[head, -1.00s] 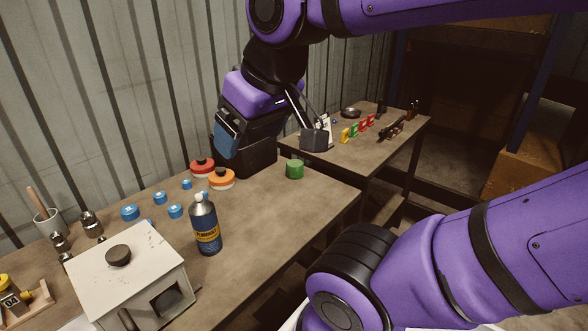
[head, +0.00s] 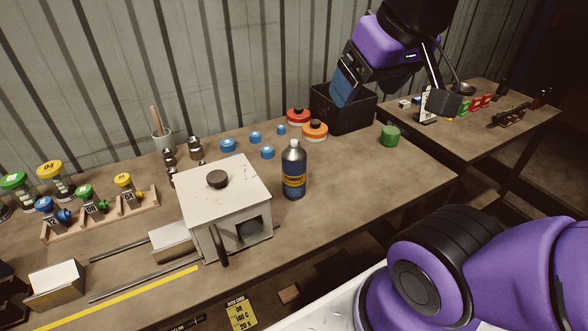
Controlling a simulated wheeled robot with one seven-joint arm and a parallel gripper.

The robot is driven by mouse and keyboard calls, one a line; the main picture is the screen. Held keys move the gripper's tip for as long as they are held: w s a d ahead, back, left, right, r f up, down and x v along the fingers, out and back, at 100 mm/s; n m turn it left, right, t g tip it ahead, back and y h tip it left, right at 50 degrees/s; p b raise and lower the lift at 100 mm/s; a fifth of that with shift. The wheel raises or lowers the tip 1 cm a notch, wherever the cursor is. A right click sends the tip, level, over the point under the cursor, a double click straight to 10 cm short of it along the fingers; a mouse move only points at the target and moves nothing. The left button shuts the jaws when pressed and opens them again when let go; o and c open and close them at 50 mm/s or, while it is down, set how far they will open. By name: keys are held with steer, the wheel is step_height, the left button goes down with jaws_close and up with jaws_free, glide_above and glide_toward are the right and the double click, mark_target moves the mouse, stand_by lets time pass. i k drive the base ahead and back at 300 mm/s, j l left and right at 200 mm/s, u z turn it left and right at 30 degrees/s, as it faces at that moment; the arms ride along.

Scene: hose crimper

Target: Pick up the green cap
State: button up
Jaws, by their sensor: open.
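The green cap (head: 390,136) is a short green cylinder upright on the workbench (head: 340,190), near its right end. My gripper (head: 394,95) is above and behind it in the picture, with its two fingers spread wide apart. One finger has a blue pad at the left; the other is dark grey at the right. Nothing is between them. The cap shows whole, below the gap between the fingers, and neither finger touches it.
A black open box (head: 345,118) stands left of the cap, behind the gripper. Red (head: 298,117) and orange (head: 315,130) caps, several blue caps, a dark bottle (head: 294,172) and a white crimper box (head: 225,205) are further left. Bench is clear in front of the green cap.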

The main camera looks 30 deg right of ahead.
mark_target(390, 137)
steer(key=l+u, duration=0.1)
steer(key=l, duration=0.45)
steer(key=l+u, duration=0.15)
steer(key=l, duration=0.35)
steer(key=l+u, duration=0.1)
steer(key=l, duration=0.45)
steer(key=k+l+u, duration=0.15)
steer(key=l, duration=0.35)
steer(key=l+u, duration=0.1)
steer(key=l, duration=0.4)
steer(key=k+l+u, duration=0.1)
steer(key=l, duration=0.4)
steer(key=k+l, duration=0.05)
